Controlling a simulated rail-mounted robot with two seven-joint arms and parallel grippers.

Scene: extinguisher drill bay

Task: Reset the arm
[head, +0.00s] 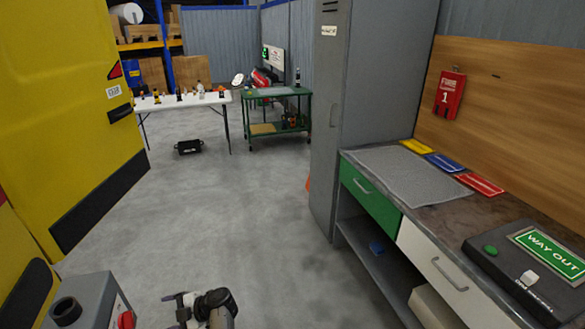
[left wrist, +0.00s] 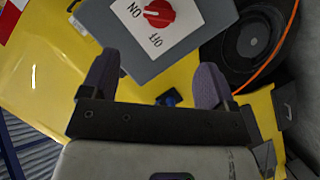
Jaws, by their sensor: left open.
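My left gripper (head: 200,303) shows at the bottom edge of the head view, over the grey floor, partly cut off by the frame. In the left wrist view my left gripper (left wrist: 155,84) has its two dark fingers wide apart with nothing held between them. Beyond the fingertips is a grey box with a white label (left wrist: 190,25) marked ON and OFF. A red rotary knob (left wrist: 158,13) sits on that label. My right gripper is in neither view.
A yellow vehicle (head: 60,90) stands at left; a grey switch box (head: 85,295) is at bottom left. A tall grey locker (head: 350,110) and a workbench (head: 440,205) with a black WAY OUT case (head: 520,280) are at right.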

